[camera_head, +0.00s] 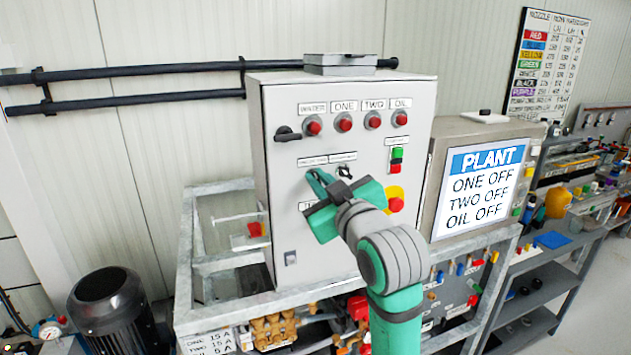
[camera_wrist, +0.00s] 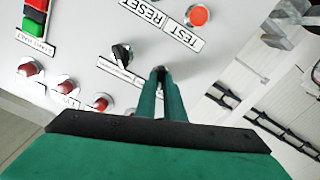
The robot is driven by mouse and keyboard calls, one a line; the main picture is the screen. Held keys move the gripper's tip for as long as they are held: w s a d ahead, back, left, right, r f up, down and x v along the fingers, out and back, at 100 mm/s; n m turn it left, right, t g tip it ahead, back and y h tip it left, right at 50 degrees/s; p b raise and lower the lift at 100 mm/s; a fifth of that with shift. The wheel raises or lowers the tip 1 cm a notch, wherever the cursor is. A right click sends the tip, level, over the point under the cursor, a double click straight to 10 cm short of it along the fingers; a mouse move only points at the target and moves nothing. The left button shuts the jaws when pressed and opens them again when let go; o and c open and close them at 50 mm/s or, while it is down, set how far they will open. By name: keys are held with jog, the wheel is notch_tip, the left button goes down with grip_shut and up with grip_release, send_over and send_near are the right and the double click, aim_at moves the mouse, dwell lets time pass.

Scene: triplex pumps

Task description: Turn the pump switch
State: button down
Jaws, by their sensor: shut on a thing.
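The pale grey control box (camera_head: 275,200) carries two rotary switches side by side below its lamps. The right switch (camera_head: 345,171) is a black knob, also in the wrist view (camera_wrist: 122,53), free of my fingers. My gripper (camera_head: 315,175) is at the left switch, with its green fingers close together. In the wrist view, the fingertips (camera_wrist: 160,72) are shut on that left switch's small knob against the panel. The fingers hide most of the knob, so its angle cannot be told. The labels above the switches are too blurred to read.
Several red lamps (camera_head: 345,123) line the box's top. Green and red buttons (camera_head: 397,159) and a red knob on yellow (camera_head: 395,200) lie to the right. A black handle (camera_head: 288,134) juts out at left. A screen (camera_head: 484,188) reads PLANT, ONE OFF, TWO OFF, OIL OFF.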

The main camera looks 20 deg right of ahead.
jog(key=shift+n, duration=2.2)
jog(key=shift+w, duration=0.1)
